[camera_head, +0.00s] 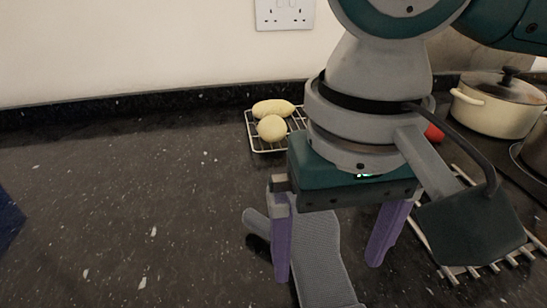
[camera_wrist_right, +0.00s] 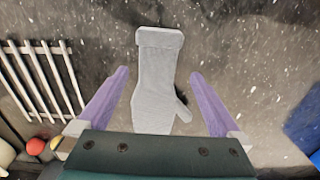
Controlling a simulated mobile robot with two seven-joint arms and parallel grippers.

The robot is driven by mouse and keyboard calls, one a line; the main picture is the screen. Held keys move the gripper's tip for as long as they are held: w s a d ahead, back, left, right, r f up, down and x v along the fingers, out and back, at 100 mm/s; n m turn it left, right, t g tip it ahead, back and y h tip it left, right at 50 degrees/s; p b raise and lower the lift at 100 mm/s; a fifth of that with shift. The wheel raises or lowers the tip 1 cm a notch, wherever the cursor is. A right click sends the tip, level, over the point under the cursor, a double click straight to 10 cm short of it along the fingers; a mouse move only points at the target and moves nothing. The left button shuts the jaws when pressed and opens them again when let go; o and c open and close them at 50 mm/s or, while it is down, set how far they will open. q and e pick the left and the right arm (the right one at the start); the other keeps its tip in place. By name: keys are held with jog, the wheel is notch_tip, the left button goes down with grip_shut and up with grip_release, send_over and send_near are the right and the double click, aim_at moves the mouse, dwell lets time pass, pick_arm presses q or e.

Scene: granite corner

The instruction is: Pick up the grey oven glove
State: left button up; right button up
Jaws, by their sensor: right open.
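The grey oven glove (camera_head: 318,262) lies flat on the dark speckled counter below my right gripper, its thumb sticking out to the left in the head view. My right gripper (camera_head: 326,272) is open, its two purple fingers apart and above the glove. Nothing is held. In the head view, the left finger hides part of the glove. My left gripper does not show.
A wire rack (camera_head: 252,133) with two pale yellow items (camera_head: 272,127) stands behind. A slatted metal rack (camera_wrist_right: 42,82) lies beside the glove. A cream lidded pot (camera_head: 492,107) stands at the back right. A blue object (camera_head: 8,222) is at the left edge.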

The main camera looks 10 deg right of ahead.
aim_at(327, 287)
jog(key=f, duration=0.7)
jog(key=shift+s+d+b, duration=0.2)
jog(key=shift+b, duration=0.1)
jog(key=shift+c, duration=0.4)
jog(key=shift+r, duration=0.1)
grip_shut()
